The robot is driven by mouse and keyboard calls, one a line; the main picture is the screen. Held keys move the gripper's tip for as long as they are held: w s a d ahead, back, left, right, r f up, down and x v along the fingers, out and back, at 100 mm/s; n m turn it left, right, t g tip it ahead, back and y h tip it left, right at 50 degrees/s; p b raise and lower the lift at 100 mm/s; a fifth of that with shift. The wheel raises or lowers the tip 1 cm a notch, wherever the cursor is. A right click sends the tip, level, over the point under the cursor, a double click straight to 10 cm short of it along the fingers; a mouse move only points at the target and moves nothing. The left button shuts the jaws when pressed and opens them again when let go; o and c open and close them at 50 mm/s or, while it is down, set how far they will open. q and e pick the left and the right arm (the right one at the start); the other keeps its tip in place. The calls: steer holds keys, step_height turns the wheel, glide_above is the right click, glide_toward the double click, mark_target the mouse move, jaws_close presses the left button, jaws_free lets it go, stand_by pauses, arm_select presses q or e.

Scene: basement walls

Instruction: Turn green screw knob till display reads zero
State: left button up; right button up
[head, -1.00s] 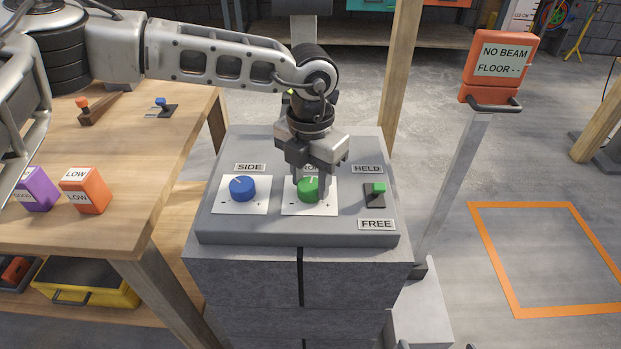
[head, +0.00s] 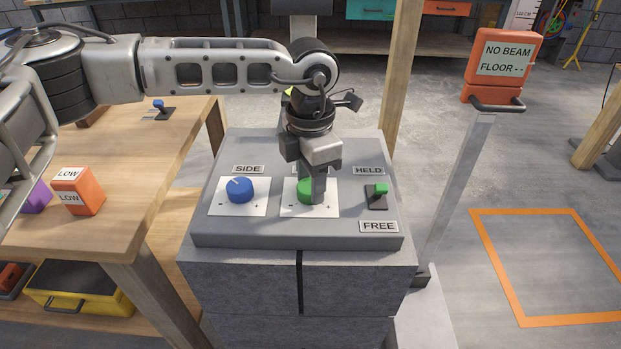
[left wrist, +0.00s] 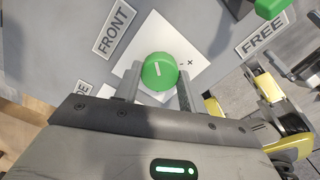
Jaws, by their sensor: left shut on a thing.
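The green knob (head: 306,190) sits on a white plate on the grey sloped panel, between a minus and a plus mark. My left gripper (head: 316,196) is over it from above and hides part of it. In the left wrist view, the fingers stand on both sides of the green knob (left wrist: 159,71), shut on it, and its white mark shows. The FRONT label (left wrist: 111,30) is beside it. The display (head: 504,60) is an orange box on a post reading "NO BEAM FLOOR - -", with no number.
A blue knob (head: 240,190) under SIDE is left of the green one. A green-topped switch (head: 377,195) sits at its HELD end, right of the gripper. A wooden table (head: 130,200) with orange and purple blocks is at left. An orange floor square (head: 480,250) lies empty at right.

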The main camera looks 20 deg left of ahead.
arm_select(q)
steer(key=shift+r, duration=0.1)
steer(key=o, duration=1)
steer(key=shift+c, duration=0.2)
steer(key=shift+r, duration=0.3)
step_height(320, 180, up, 15)
steer(key=shift+r, duration=0.15)
